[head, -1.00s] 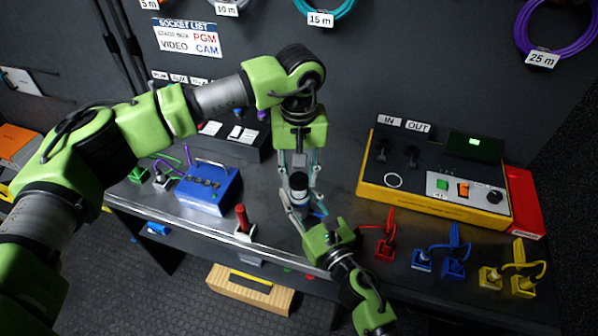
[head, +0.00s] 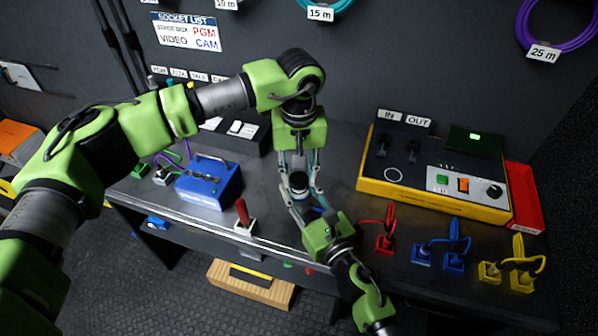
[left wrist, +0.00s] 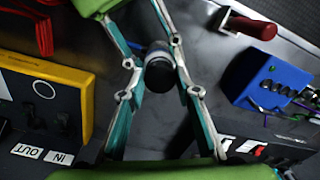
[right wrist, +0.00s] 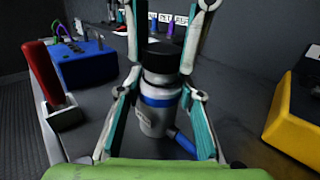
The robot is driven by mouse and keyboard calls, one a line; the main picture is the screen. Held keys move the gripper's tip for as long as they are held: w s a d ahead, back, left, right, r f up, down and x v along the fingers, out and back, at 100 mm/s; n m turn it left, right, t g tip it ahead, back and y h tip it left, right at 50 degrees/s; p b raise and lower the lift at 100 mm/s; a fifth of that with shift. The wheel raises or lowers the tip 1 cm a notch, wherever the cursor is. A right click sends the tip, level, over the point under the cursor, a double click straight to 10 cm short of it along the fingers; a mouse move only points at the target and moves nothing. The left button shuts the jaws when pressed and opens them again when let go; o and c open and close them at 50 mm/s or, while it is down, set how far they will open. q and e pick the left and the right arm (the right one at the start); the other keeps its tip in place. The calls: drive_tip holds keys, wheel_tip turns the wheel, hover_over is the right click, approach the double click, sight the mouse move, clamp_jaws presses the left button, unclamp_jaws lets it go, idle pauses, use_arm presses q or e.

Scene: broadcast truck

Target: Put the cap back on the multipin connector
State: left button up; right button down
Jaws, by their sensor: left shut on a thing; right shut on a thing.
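The multipin connector (right wrist: 158,108) is a silver cylinder with a blue band, held upright above the bench. A blue cable (right wrist: 184,141) leaves its lower side. The black cap (right wrist: 163,54) sits at its top end; in the left wrist view the cap (left wrist: 160,75) faces the camera, with silver beyond it. My left gripper (head: 299,180) reaches down from above and is shut on the cap. My right gripper (right wrist: 160,88) comes from the front edge side and is shut on the connector body. I cannot tell whether the cap is fully seated.
A blue box (head: 209,184) and a red-handled tool (head: 243,214) stand at the left. A yellow-edged panel (head: 437,165) with switches is at the right. Red (head: 386,242), blue (head: 453,262) and yellow (head: 521,280) connectors line the front right. Bare bench lies around the grippers.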

use_arm(q)
drive_tip(key=shift+f, duration=0.4)
drive_tip(key=m, duration=1)
drive_tip(key=o, duration=0.7)
drive_tip(key=shift+c, duration=0.2)
